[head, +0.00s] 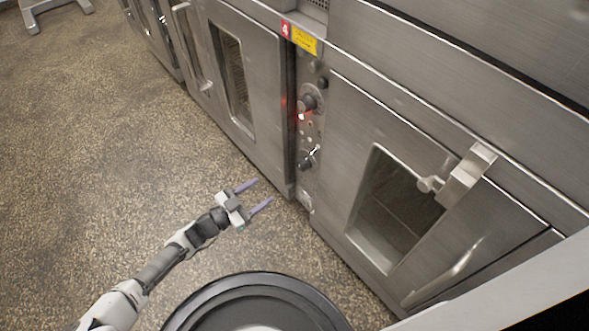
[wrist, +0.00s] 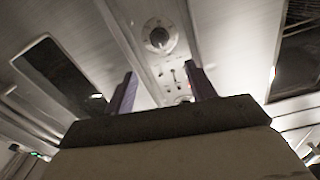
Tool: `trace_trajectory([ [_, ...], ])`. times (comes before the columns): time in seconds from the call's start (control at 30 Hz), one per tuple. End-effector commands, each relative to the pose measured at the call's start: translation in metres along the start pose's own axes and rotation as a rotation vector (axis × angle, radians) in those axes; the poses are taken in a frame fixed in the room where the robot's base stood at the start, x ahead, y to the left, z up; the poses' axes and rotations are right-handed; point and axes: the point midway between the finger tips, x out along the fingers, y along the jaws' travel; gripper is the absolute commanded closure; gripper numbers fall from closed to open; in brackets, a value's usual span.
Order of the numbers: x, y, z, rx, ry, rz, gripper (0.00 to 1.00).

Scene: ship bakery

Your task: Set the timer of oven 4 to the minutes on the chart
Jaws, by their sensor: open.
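Oven 4 is marked by a red label with a 4 (head: 286,29) beside a yellow label (head: 304,40). Its narrow control panel (head: 310,130) runs down between two oven doors. An upper dark knob (head: 307,103) and a lower dark knob (head: 306,162) sit on it, with a lit red light (head: 301,117) between them. A round knob with a pale dial (wrist: 158,38) shows in the wrist view, ahead between the fingers; its markings are too blurred to read. My gripper (head: 257,196) is open and empty, in front of and below the panel, touching nothing. No chart is readable.
The right oven door (head: 340,130) has a window and a protruding latch handle (head: 465,177). The left oven door (head: 225,60) is shut. The speckled floor (head: 90,130) is clear to the left. A metal stand foot (head: 35,20) is at the far top left.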

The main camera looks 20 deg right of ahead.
Motion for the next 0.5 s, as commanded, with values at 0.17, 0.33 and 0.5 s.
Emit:
trace_trajectory([
  [0.17, 0.013, -0.001, 0.001, 0.005, -0.006, 0.022, 0.45],
  [0.33, 0.043, 0.000, 0.001, 0.005, -0.004, 0.023, 0.45],
  [0.5, 0.081, 0.001, 0.001, 0.004, -0.004, 0.023, 0.45],
])
